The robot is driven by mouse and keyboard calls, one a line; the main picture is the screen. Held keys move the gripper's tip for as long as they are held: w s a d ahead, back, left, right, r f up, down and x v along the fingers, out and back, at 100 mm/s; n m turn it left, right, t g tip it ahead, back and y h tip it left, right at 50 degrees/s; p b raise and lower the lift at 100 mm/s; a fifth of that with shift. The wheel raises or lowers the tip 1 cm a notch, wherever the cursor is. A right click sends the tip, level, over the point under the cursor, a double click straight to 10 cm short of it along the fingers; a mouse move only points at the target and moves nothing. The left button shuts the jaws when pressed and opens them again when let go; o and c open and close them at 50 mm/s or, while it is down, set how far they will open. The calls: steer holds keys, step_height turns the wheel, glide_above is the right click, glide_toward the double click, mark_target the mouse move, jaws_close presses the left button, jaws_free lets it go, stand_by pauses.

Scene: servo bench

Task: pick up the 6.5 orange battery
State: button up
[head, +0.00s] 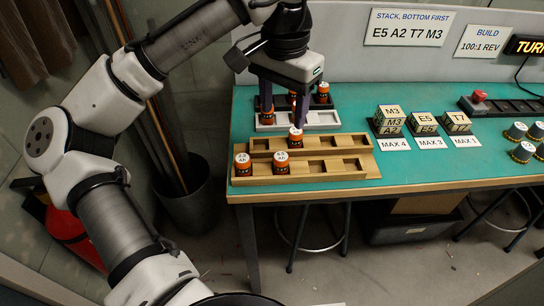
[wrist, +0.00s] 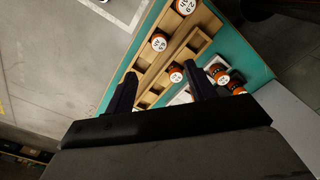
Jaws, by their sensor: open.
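Several orange batteries with white printed tops stand upright in trays on the bench. The front wooden tray (head: 345,172) holds a battery at its left end (head: 241,165) and another battery (head: 281,164) beside it. In the wrist view the second one (wrist: 159,43) seems to read 6.5, though the print is small; the end one (wrist: 185,6) seems to read 2.9. A third battery (head: 296,138) stands in the wooden tray behind; it also shows in the wrist view (wrist: 176,75). My gripper (head: 285,115) is open and empty, fingers pointing down above the trays.
A white tray (head: 325,119) with one battery (head: 266,117) and a black tray with more stand behind, partly hidden by my gripper. The bench's front edge lies close before the trays.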

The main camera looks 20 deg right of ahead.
mark_target(281, 156)
step_height(281, 156, down, 8)
steer(key=shift+f, duration=2.85)
steer(key=shift+c, duration=0.3)
steer(key=c, duration=1.1)
steer(key=shift+o, duration=0.2)
steer(key=shift+r, duration=0.15)
